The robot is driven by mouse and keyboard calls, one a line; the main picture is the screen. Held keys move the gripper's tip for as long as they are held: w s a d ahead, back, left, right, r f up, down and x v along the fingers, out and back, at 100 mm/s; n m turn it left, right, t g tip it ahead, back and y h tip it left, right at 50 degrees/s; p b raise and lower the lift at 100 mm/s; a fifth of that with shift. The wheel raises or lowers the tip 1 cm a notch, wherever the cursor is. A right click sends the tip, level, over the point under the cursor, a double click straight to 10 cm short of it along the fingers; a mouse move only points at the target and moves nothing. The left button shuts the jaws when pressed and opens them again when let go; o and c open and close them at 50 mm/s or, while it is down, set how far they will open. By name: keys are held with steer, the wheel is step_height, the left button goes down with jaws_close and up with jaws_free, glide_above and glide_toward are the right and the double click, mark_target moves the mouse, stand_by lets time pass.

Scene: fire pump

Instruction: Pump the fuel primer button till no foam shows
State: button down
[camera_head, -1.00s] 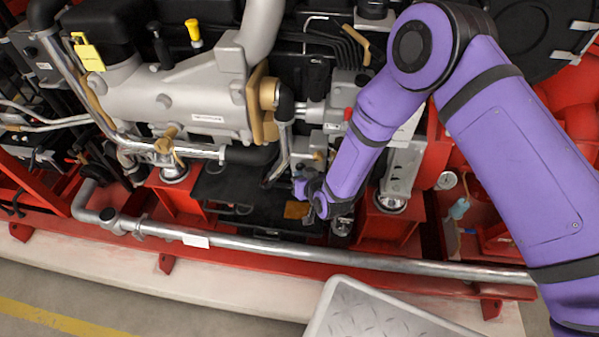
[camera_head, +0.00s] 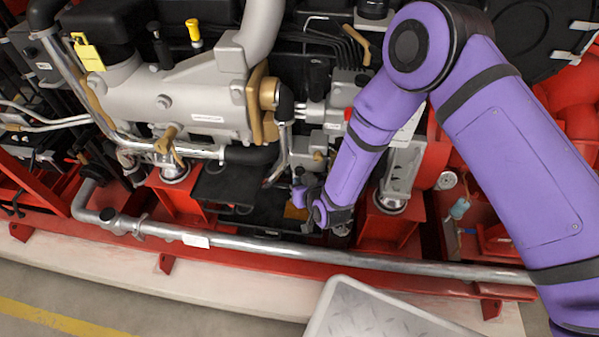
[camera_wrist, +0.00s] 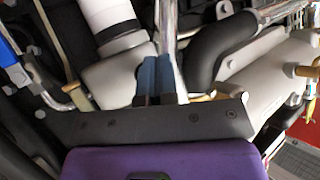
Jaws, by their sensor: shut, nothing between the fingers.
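My gripper (camera_wrist: 157,78) shows in the wrist view with its two blue-grey fingers shut together and nothing between them. The fingers point up into the engine, in front of a bright metal pipe and beside a grey housing (camera_wrist: 112,78). In the head view my wrist is low at the engine's side, below the metal block, and the fingertips cannot be made out. I cannot pick out the fuel primer button in either view; it may be hidden behind my fingers or arm. No foam can be seen.
A white cylinder (camera_wrist: 108,18) stands left of the fingers and a black hose (camera_wrist: 212,65) curves close on their right. In the head view a long metal pipe (camera_head: 270,246) runs along the red frame in front. A tread-plate step (camera_head: 365,315) is at the bottom.

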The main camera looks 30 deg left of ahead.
steer(key=shift+s+d, duration=0.25)
steer(key=shift+s, duration=0.55)
steer(key=shift+s+d, duration=0.3)
steer(key=shift+s, duration=0.5)
steer(key=shift+s+d, duration=0.25)
steer(key=shift+s, duration=0.55)
stand_by(1.2)
